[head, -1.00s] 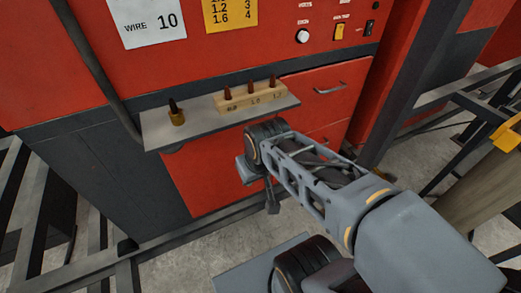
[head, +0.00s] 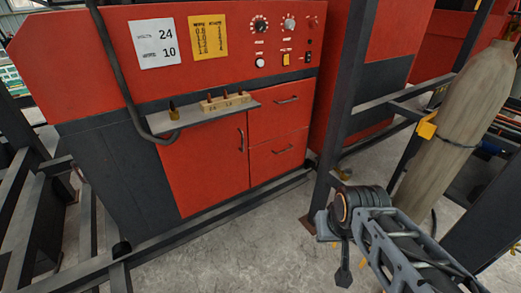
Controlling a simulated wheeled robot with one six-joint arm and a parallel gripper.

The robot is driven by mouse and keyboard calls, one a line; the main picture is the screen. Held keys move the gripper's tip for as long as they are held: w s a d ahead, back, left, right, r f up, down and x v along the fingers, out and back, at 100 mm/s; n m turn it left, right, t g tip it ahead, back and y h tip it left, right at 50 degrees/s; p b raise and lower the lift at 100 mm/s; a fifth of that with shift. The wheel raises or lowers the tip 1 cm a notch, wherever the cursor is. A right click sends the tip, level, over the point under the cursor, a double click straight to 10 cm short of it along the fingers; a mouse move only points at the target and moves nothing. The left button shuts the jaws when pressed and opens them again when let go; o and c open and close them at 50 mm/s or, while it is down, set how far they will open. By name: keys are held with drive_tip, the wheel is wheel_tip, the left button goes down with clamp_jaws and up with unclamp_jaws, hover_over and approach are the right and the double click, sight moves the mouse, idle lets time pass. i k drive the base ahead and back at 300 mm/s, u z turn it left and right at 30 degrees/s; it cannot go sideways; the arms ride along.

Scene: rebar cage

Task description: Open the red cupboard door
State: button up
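The red cupboard door (head: 203,168) is in the lower front of the red machine, below a small grey shelf. It looks shut, flush with the front. Its dark vertical bar handle (head: 241,140) is near the door's right edge. My gripper (head: 343,272) is at the lower right, at the end of my arm, well to the right of the door and apart from it. Only a small dark part hangs below the wrist, and the fingers cannot be made out.
Two red drawers (head: 278,122) with bar handles are right of the door. The shelf (head: 220,116) holds a wooden block with nozzles. A dark post (head: 340,110) and a gas cylinder (head: 440,140) stand at right. A low dark rail runs before the machine; the floor (head: 240,250) is clear.

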sight(207, 166)
drive_tip(key=u, duration=0.7)
drive_tip(key=i, duration=0.85)
drive_tip(key=u, duration=0.15)
